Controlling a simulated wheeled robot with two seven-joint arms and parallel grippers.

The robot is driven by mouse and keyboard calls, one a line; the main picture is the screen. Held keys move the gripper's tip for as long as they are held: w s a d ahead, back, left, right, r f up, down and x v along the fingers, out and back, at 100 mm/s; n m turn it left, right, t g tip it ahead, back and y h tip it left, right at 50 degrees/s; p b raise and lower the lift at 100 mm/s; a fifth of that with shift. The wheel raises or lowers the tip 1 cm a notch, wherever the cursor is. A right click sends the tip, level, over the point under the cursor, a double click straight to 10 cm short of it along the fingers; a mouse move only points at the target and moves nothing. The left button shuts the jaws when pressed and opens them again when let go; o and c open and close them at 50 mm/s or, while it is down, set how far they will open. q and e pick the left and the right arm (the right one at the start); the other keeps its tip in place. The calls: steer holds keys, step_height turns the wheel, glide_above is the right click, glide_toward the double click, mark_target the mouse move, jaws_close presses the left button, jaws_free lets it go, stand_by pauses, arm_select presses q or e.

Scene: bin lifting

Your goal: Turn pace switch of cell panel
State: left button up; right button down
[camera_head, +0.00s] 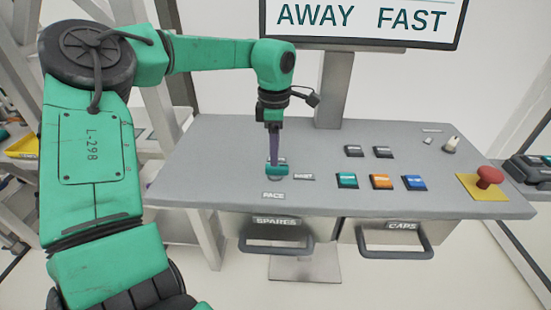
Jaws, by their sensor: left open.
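The cell panel (330,145) is a grey slanted console with labelled controls. The pace switch (278,170) is a small green piece near the panel's left part, above the label plate reading PACE (273,196). My left gripper (274,160) points straight down over the switch, with its fingertips at or just above it. The fingers look narrow from this side and partly cover the switch, so I cannot tell whether they touch it. My right gripper is not in view.
A screen (362,20) above reads AWAY FAST. Green (346,180), orange (381,181) and blue (414,182) buttons sit right of the switch. A red mushroom button (489,177) stands at the right. Drawers SPARES (275,222) and CAPS (402,227) have protruding handles below.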

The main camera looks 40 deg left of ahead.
mark_target(277, 170)
arm_select(q)
step_height(277, 170, down, 4)
steer(key=shift+f, duration=0.1)
steer(key=shift+c, duration=0.3)
jaws_close()
